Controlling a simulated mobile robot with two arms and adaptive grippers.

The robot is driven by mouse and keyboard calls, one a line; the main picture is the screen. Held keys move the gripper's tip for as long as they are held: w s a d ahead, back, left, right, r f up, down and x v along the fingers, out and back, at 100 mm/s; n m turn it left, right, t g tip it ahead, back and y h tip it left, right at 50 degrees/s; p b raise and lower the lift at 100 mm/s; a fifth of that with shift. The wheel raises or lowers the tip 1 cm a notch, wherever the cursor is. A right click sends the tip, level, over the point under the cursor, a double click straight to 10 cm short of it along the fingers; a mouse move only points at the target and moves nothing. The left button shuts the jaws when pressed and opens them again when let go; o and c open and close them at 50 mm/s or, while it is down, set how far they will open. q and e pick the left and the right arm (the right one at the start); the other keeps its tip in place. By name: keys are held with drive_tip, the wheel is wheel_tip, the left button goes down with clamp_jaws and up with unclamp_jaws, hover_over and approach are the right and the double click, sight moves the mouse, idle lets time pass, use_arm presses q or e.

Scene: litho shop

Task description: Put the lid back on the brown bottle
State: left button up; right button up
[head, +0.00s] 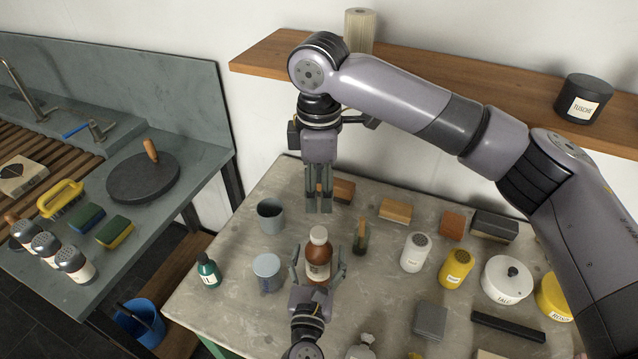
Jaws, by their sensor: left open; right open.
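The brown bottle (317,254) stands upright on the grey worktable, with a pale label on its front. A cream lid (319,235) sits on its top; I cannot tell whether it is screwed down. My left gripper (318,261) is open, with one finger on each side of the bottle and gaps showing between fingers and bottle. My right gripper (319,205) points down, open and empty, above the lid in the picture and apart from it. Its fingers look close together.
White (415,253) and yellow (456,269) shakers stand to the right. A wooden shelf (262,58) runs behind.

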use_arm(q)
drive_tip(key=s+a, duration=0.1)
drive_tip(key=s, duration=0.9)
drive_tip(key=shift+a, duration=0.2)
